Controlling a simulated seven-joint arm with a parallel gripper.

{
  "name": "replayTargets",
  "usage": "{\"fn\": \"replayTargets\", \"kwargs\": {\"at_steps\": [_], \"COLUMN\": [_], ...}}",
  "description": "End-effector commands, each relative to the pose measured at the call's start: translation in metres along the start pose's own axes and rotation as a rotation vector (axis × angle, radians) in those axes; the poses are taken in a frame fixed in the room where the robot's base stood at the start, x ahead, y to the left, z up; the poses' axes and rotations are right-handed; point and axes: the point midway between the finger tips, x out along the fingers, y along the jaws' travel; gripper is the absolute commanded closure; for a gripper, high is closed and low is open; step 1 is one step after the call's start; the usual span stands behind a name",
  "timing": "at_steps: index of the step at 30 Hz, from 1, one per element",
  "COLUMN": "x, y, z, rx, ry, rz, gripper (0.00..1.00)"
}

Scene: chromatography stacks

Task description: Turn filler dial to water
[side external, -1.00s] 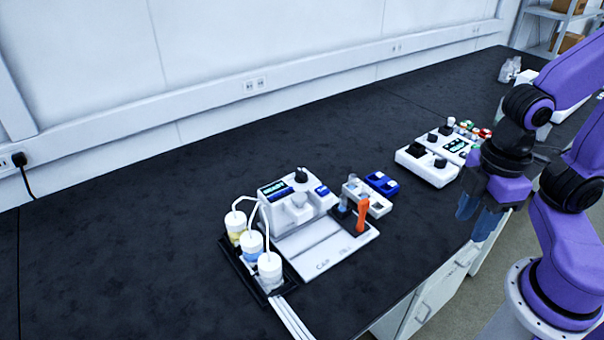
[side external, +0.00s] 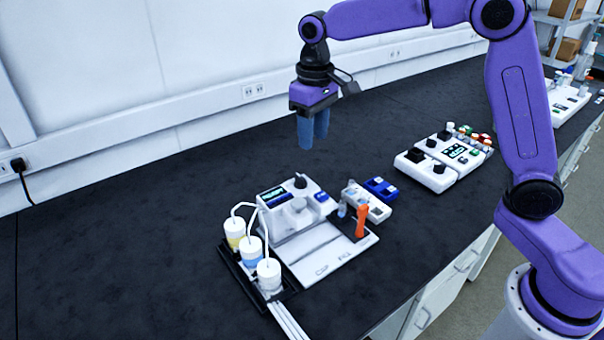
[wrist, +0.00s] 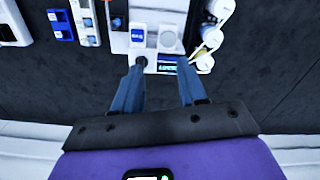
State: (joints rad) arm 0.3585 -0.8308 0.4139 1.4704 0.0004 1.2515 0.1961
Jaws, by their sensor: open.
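The filler (side external: 283,212) is a white unit with a small lit display (side external: 272,193) and a black dial (side external: 300,181) on top. The dial's setting is too small to read. My gripper (side external: 312,144) is open and empty, pointing down, above the bench and apart from the filler. Its two spread fingers also show in the wrist view (wrist: 161,65).
White-capped bottles (side external: 251,247) with tubes stand in a black tray left of the filler. An orange tool (side external: 361,221), a blue block (side external: 380,188) and a second white unit with knobs (side external: 428,165) are to the right. The bench behind the filler is clear.

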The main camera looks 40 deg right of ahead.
Motion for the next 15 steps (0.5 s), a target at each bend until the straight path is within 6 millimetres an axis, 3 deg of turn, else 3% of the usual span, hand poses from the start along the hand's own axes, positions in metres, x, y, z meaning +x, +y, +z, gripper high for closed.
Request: {"fn": "replayTargets", "kwargs": {"at_steps": [1,6,15], "x": [0.003,0.008,0.015], "y": [0.010,0.041,0.066], "z": [-0.018,-0.058,-0.080], "rx": [0.049,0.183,0.277], "ry": [-0.003,-0.005,-0.008], "rz": [0.001,0.002,0.003], "gripper": [0.58,0.58,0.58]}}
